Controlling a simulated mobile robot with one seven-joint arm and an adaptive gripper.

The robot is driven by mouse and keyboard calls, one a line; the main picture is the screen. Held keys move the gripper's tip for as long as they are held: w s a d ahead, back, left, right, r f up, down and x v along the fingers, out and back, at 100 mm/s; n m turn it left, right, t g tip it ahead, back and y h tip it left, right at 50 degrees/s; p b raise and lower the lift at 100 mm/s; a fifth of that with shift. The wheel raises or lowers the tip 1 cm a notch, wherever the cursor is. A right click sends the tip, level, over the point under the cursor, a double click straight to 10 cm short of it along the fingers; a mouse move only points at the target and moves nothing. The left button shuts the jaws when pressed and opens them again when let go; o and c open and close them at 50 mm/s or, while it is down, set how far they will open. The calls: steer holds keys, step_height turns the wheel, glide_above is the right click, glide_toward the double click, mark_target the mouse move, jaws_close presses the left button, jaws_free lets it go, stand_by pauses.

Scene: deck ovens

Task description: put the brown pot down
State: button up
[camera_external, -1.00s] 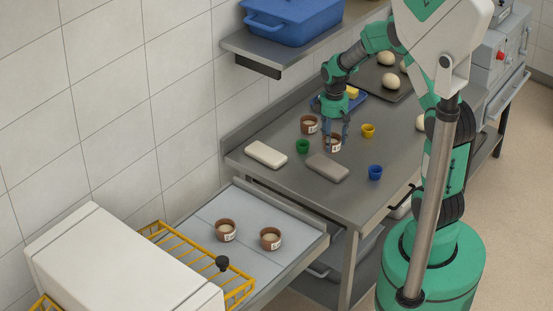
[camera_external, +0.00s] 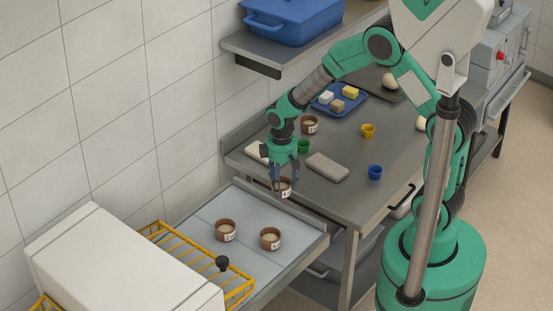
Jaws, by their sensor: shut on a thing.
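My gripper (camera_external: 284,182) is shut on a brown pot (camera_external: 285,190) with a white label. It holds the pot over the edge between the steel table (camera_external: 343,196) and the lower light-grey surface (camera_external: 203,216). Two similar brown pots stand on that lower surface, one at the left (camera_external: 225,231) and one at the right (camera_external: 270,239). Another brown pot (camera_external: 309,124) stands on the steel table near the wall. The gripper fingers partly hide the held pot.
A green cup (camera_external: 303,146), a yellow cup (camera_external: 368,131), a blue cup (camera_external: 375,172) and a grey block (camera_external: 327,167) are on the table. A pale block (camera_external: 256,151) is partly behind my gripper. A yellow rack (camera_external: 238,292) and white box (camera_external: 120,265) border the lower surface.

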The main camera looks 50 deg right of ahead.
steer(key=a, duration=0.2)
steer(key=s+a, duration=0.1)
steer(key=a, duration=0.2)
steer(key=s+a, duration=0.1)
steer(key=a, duration=0.1)
steer(key=shift+s+a+f, duration=0.2)
steer(key=shift+a+f, duration=0.15)
steer(key=shift+a, duration=0.05)
steer(key=w+a, duration=0.1)
steer(key=w, duration=0.4)
steer(key=w+f, duration=0.1)
steer(key=w, duration=0.4)
steer(key=w+a+b, duration=0.1)
steer(key=w, duration=0.4)
steer(key=shift+a+f, duration=0.2)
steer(key=shift+a, duration=0.15)
steer(key=shift+w+a+f, duration=0.1)
steer(key=shift+w, duration=0.2)
steer(key=shift+f+b, duration=0.35)
steer(key=shift+f, duration=1.35)
steer(key=shift+f, duration=0.1)
steer(key=o, duration=1.3)
steer(key=shift+f, duration=0.1)
